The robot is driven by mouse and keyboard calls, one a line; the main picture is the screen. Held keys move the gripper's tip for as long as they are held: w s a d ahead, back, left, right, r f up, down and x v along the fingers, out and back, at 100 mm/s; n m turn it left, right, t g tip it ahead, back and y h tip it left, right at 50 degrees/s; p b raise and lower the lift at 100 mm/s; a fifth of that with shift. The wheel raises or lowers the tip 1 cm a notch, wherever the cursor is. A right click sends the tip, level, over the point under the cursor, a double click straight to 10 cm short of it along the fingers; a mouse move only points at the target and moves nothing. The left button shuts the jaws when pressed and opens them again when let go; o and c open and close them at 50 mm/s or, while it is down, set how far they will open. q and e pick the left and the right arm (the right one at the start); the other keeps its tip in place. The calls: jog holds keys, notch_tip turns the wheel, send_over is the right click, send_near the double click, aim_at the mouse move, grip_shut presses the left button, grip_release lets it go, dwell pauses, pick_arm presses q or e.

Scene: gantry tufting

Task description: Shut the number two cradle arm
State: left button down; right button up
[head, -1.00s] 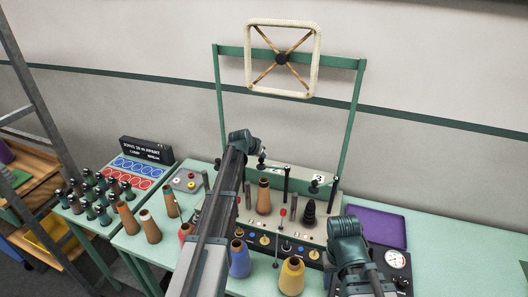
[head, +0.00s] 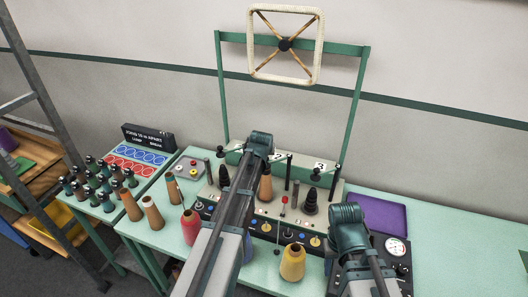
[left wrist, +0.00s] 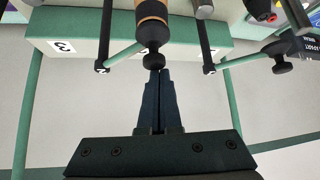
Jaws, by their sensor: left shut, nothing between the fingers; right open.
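The number two cradle arm (left wrist: 124,54) is a thin green rod with a black knob (left wrist: 153,60), running from a dark post (left wrist: 104,30) to in front of an orange cone (left wrist: 152,12). My left gripper (left wrist: 158,76) is shut and empty, its tips right at the knob; whether they touch I cannot tell. In the head view my left arm hides this knob, while the post (head: 289,172) and orange cone (head: 265,188) show. My right gripper (head: 346,213) is open at the right of the rack; its fingertips are hard to see.
The number one arm's knob (left wrist: 282,66) and number three arm's knob (head: 316,172) flank it. A black cone (head: 310,202) and a yellow cone (head: 292,262) stand nearby. A purple tray (head: 378,213) lies on the right. The table's far right is clear.

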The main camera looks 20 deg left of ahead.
dwell(0.7)
pick_arm(q)
jog(key=shift+w+a+r, duration=0.15)
jog(key=shift+w+a, duration=0.1)
jog(key=shift+w, duration=0.15)
jog(key=s+d+r+p, duration=0.2)
jog(key=s+r+p, duration=0.1)
jog(key=r+p, duration=0.4)
jog(key=shift+d+r+p, duration=0.35)
jog(key=shift+r+p, duration=0.05)
jog(key=shift+p, duration=0.15)
pick_arm(e)
notch_tip(320, 180, up, 8)
jog(key=a, duration=0.1)
jog(key=shift+a, duration=0.2)
pick_arm(q)
jog(key=shift+s+f, duration=0.1)
